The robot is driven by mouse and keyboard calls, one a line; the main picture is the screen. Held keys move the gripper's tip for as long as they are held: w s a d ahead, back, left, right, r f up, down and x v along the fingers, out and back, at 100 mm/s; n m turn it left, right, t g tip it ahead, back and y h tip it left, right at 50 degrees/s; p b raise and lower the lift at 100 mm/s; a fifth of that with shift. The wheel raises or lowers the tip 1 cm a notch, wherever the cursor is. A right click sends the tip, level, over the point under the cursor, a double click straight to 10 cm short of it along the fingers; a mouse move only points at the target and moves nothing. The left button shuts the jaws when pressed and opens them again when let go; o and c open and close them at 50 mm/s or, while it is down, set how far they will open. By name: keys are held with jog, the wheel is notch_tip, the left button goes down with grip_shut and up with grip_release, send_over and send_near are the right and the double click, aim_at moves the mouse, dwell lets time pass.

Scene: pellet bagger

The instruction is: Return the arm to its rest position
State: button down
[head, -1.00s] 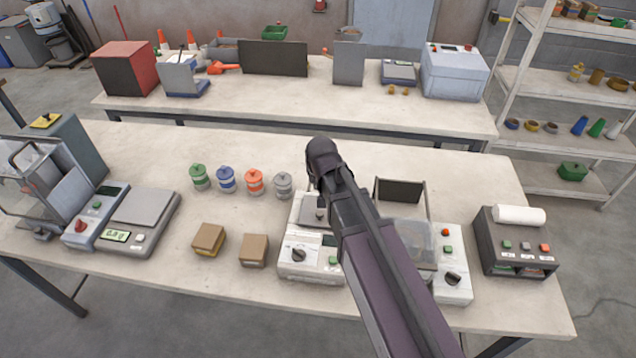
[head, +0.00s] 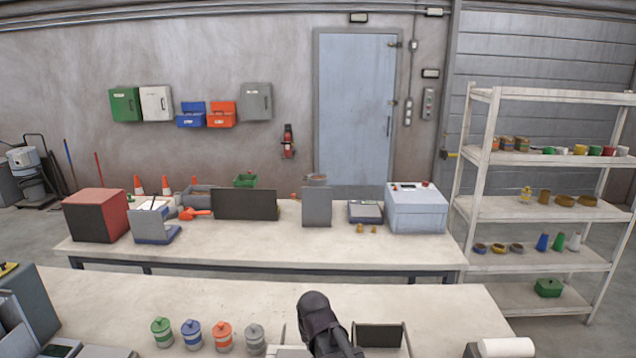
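My arm (head: 322,325) shows at the bottom middle of the head view, over the near bench. Only a dark rounded part of it is in the picture. My gripper's fingers do not show, so I cannot see whether they are open or shut.
The near bench (head: 120,295) holds several jars, including a green one (head: 162,332), left of my arm, and a paper roll (head: 506,347) at right. A second bench (head: 330,250) stands behind with boxes and scales. A shelf (head: 545,208) stands at right, a door (head: 355,110) at the back.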

jog(key=s+d+f+g, duration=0.1)
jog(key=s+d, duration=0.2)
jog(key=d, duration=0.3)
jog(key=s+d+f+m+g+b, duration=0.1)
jog(key=s+d, duration=0.3)
jog(key=d, duration=0.2)
jog(key=s+d+f+m+g+b, duration=0.1)
jog(key=s+d, duration=0.2)
jog(key=d, duration=0.4)
jog(key=shift+s+f, duration=0.15)
jog(key=shift+s, duration=0.1)
dwell(1.0)
